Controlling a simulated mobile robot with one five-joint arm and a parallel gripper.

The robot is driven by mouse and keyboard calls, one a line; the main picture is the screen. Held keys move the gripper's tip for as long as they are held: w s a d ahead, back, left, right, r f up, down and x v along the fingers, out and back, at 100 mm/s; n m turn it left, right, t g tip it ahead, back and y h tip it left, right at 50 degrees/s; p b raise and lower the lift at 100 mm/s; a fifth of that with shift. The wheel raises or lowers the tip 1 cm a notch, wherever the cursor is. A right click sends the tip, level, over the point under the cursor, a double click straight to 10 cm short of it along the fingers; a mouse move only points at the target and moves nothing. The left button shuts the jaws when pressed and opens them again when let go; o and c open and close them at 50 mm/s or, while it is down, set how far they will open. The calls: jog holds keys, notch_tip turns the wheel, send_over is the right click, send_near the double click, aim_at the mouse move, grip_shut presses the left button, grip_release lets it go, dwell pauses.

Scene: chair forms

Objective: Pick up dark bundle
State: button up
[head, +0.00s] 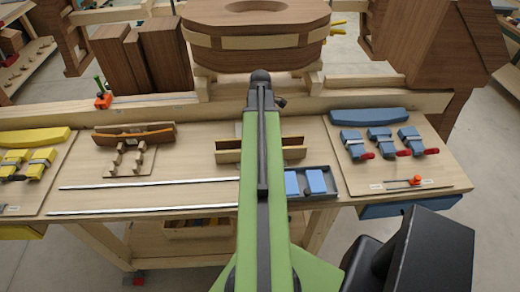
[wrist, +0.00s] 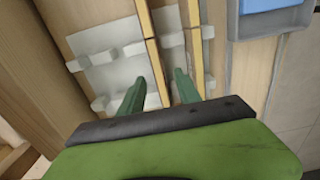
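A dark brown bundle of strips (head: 134,138) lies on light notched supports at the left middle of the bench in the head view. A second pair of thin strips (head: 228,156) lies on the bench behind my arm, partly hidden by it. In the wrist view, two long pale-edged strips (wrist: 152,50) (wrist: 194,55) run away from me over grey notched supports. My gripper (wrist: 159,76) is open, its two green fingers apart, with the left strip between them. I cannot tell how high the fingertips are, or whether they touch the strip. The head view hides my gripper.
A dark tray (head: 335,186) with blue blocks (head: 315,181) sits right of my arm. Blue clamps (head: 380,140) stand on the right board, yellow ones (head: 37,160) on the left. Two thin metal rods (head: 150,184) lie near the front edge. A large strapped wooden form (head: 257,50) stands behind.

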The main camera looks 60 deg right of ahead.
notch_tip(320, 180, down, 2)
jog(key=shift+f+b, duration=0.25)
jog(key=shift+b, duration=0.3)
jog(key=shift+r, duration=0.15)
grip_shut()
dwell(0.8)
